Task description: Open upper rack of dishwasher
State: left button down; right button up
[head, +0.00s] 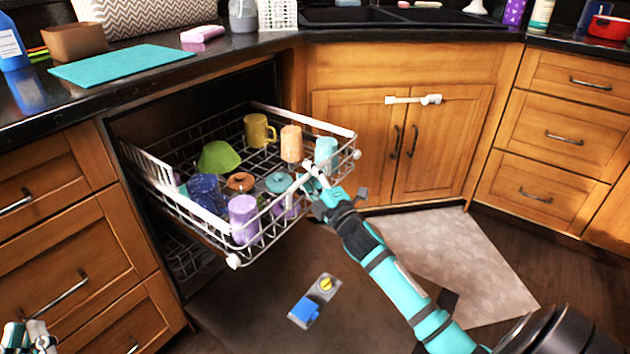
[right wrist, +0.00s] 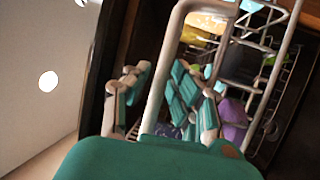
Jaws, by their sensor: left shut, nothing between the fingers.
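The dishwasher's white wire upper rack (head: 300,118) is out over the open door, holding cups and bowls. My right gripper (head: 312,178) is at the rack's front edge. In the right wrist view its fingers (right wrist: 160,98) stand apart on either side of a white rack bar (right wrist: 166,70); whether they touch it is hard to tell. My left gripper (head: 28,338) is shut and empty at the bottom left corner, away from the rack.
The dishwasher door (head: 245,305) lies open below the rack, with a blue and yellow dispenser (head: 315,300). Wooden drawers (head: 65,240) stand left and cabinet doors (head: 440,150) right. A pale mat (head: 450,250) lies on the floor. The black counter edge (head: 210,62) runs above.

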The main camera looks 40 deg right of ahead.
jog(key=s+f, duration=0.2)
jog(key=s, duration=0.9)
jog(key=shift+s+a, duration=0.35)
